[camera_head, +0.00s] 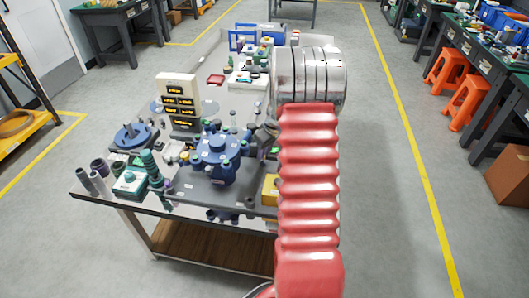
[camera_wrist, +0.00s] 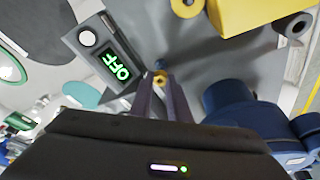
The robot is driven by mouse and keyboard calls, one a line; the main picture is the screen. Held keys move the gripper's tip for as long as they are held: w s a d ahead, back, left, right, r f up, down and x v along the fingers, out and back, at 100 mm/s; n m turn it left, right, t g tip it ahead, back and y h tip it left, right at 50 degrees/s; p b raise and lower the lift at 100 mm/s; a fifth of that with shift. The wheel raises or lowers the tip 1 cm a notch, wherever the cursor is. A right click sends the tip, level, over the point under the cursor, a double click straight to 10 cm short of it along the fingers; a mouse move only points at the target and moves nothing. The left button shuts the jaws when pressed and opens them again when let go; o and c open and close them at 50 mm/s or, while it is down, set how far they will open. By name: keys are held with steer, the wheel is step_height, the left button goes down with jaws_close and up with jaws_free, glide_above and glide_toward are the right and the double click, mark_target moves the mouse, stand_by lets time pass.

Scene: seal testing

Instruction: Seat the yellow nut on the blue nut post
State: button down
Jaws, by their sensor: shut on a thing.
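My gripper (camera_wrist: 162,88) is shut on the small yellow nut (camera_wrist: 160,79), which shows between its fingertips in the wrist view. A small blue tip (camera_wrist: 160,65), which looks like the blue nut post, shows just past the nut over the grey plate. I cannot tell whether the nut touches it, is around it or is apart from it. In the head view my red arm hides the nut, the post and the fingertips.
A box with a green "OFF" display (camera_wrist: 117,66) is left of the fingers in the wrist view. A yellow block (camera_wrist: 250,14) lies beyond, and a blue fixture (camera_wrist: 245,106) stands close at right. The head view shows the blue fixture (camera_head: 216,150) on a crowded table.

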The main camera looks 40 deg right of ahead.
steer(key=shift+f, duration=0.75)
stand_by(0.8)
steer(key=c, duration=1.6)
jaws_free()
steer(key=shift+r, duration=0.1)
steer(key=shift+r, duration=4.4)
steer(key=shift+m, duration=0.3)
